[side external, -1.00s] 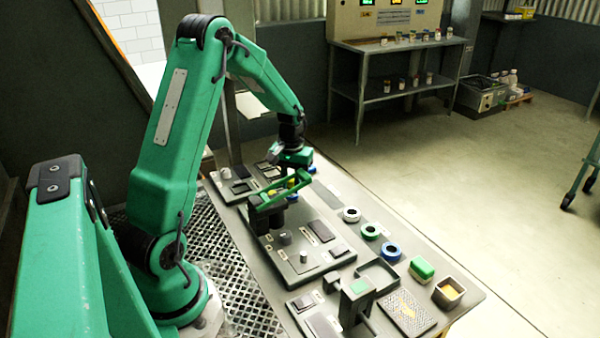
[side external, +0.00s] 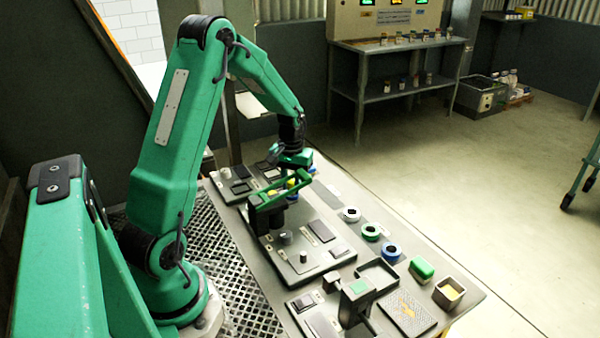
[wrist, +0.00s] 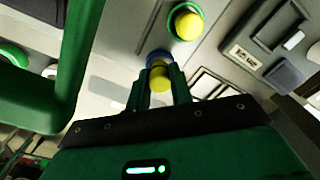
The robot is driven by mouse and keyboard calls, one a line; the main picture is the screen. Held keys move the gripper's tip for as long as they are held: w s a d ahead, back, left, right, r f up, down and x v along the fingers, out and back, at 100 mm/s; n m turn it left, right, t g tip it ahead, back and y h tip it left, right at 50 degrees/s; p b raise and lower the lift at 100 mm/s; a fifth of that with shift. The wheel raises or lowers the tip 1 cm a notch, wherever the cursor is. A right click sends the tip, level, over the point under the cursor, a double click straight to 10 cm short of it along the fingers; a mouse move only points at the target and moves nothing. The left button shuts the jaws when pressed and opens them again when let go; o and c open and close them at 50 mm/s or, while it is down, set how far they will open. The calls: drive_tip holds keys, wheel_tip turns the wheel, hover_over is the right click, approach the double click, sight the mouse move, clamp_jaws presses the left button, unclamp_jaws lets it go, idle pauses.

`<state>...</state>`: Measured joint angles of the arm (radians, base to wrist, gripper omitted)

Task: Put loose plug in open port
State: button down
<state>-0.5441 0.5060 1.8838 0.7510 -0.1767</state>
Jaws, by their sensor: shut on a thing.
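My gripper (wrist: 160,74) is shut on a yellow plug (wrist: 160,82), held between its two green fingers in the wrist view. A blue round part (wrist: 158,56) shows just beyond the fingertips; I cannot tell whether it belongs to the plug or to the panel. An open port is not clearly visible.
White (side external: 351,214), green (side external: 371,231) and blue (side external: 391,251) rings lie along the bench's right side. A green block (side external: 421,268), an open box (side external: 449,292) and a grey tray (side external: 378,272) stand nearer. Raised panels with knobs (side external: 304,256) lie below the gripper.

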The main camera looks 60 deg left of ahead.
drive_tip(key=shift+s+d+f, duration=0.1)
drive_tip(key=shift+f, duration=1.1)
idle(1.6)
drive_tip(key=c, duration=1.4)
unclamp_jaws()
drive_tip(key=shift+c, duration=0.7)
drive_tip(key=shift+r, duration=0.55)
drive_tip(key=shift+o, duration=1.1)
drive_tip(key=shift+r, duration=4.15)
